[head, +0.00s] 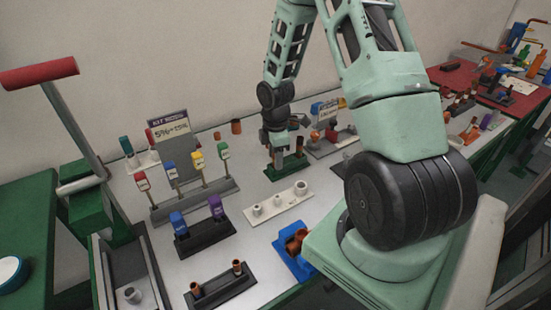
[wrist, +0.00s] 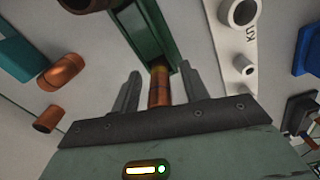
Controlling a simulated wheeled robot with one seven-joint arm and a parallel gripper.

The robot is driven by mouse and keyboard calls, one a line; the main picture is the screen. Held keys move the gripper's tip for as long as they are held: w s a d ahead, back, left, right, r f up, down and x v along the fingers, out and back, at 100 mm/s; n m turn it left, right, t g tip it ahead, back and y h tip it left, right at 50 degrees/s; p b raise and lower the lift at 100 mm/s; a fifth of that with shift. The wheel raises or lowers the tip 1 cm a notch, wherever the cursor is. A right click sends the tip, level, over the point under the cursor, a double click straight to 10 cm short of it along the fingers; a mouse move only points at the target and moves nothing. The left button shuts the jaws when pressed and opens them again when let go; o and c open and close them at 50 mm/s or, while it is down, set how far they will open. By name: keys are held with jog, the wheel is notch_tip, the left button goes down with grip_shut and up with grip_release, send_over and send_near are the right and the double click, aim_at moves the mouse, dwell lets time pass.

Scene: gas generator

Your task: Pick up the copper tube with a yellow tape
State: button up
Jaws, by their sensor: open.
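A copper tube with a yellowish band (wrist: 160,88) stands in a dark green holder (wrist: 146,30) in the wrist view. My gripper (wrist: 159,77) is open, with one finger on each side of this tube. Gaps show between the fingers and the tube. In the head view my gripper (head: 277,148) is low over the same green holder (head: 288,168), and the tube between the fingers is hard to make out. Another copper piece (wrist: 88,4) shows at the top edge of the wrist view.
A white block with grey fittings (head: 280,204) stands just in front of the green holder. Racks with coloured tags (head: 196,200) stand to the left. A blue tray (head: 291,262) with copper parts is nearer. Loose copper fittings (wrist: 63,72) lie left in the wrist view.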

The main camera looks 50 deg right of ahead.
jog(key=shift+f, duration=0.1)
jog(key=shift+c, duration=0.4)
jog(key=c, duration=0.9)
jog(key=shift+o, duration=0.2)
